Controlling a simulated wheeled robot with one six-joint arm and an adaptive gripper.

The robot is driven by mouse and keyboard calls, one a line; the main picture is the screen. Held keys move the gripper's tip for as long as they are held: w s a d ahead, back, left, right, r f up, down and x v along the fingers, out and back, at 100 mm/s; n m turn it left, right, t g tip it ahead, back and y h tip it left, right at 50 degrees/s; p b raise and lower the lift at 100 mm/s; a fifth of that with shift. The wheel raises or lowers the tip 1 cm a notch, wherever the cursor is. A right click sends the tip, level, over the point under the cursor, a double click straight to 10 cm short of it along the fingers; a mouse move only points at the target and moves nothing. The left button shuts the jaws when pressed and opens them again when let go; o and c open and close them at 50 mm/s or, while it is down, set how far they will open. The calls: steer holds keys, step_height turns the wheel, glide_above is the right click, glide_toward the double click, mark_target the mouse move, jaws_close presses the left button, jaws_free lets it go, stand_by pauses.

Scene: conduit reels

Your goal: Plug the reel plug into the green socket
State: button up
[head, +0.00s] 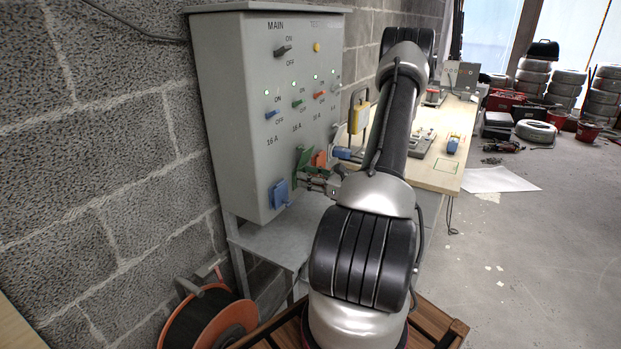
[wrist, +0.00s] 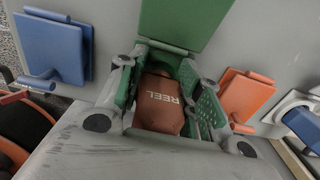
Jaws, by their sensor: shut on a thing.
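The grey cabinet carries the green socket (head: 303,165); its green lid (wrist: 185,22) is raised. My gripper (wrist: 165,97) is at the green socket, shut on the orange-brown reel plug (wrist: 160,103), marked REEL. A finger stands on each side of the plug. The plug's far end is at the socket opening under the lid; how deep it sits is hidden. In the head view, my gripper (head: 318,183) is small beside the cabinet front, and the plug cannot be made out clearly.
A blue socket cover (wrist: 52,47) is to the left and an orange one (wrist: 247,96) to the right. A blue plug (wrist: 304,127) is farther right. An orange cable reel (head: 212,318) stands on the floor below the cabinet. A wooden workbench (head: 440,172) is beyond.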

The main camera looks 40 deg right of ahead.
steer(key=shift+w+r, duration=0.2)
steer(key=shift+w, duration=0.15)
steer(key=shift+c, duration=0.5)
